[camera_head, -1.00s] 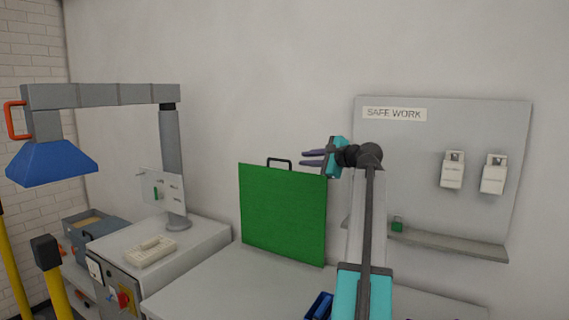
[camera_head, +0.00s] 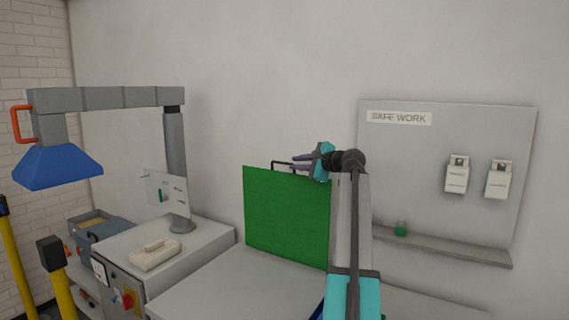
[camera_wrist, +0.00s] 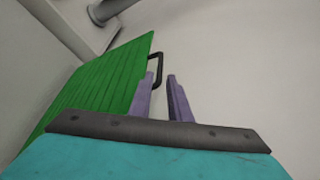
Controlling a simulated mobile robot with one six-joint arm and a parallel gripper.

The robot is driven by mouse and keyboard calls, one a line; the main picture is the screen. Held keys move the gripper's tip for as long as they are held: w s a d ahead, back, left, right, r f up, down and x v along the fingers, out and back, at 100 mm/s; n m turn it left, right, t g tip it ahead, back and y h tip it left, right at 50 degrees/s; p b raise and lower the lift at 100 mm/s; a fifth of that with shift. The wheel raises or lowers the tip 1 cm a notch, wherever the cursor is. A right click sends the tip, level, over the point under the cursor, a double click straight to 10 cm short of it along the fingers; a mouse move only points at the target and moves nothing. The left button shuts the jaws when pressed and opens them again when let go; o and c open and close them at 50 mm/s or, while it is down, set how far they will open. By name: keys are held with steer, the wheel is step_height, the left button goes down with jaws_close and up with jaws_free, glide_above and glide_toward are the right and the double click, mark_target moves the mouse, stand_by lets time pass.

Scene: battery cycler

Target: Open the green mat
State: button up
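The green mat (camera_head: 285,215) stands upright on the worktop against the wall, with a dark handle (camera_head: 283,164) on its top edge. The mat also shows in the wrist view (camera_wrist: 95,90) with its handle (camera_wrist: 156,68). My gripper (camera_head: 294,164) is at the height of the mat's top edge, close to the right side of the handle. Whether a finger touches the handle I cannot tell.
The worktop (camera_head: 215,288) in front of the mat is bare. A blue lamp-like hood (camera_head: 57,167) hangs at far left. A grey board (camera_head: 430,150) with a shelf (camera_head: 450,248) is right.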

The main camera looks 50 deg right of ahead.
mark_target(285, 163)
steer(key=shift+p+x, duration=0.75)
steer(key=shift+x, duration=2.85)
jaws_close()
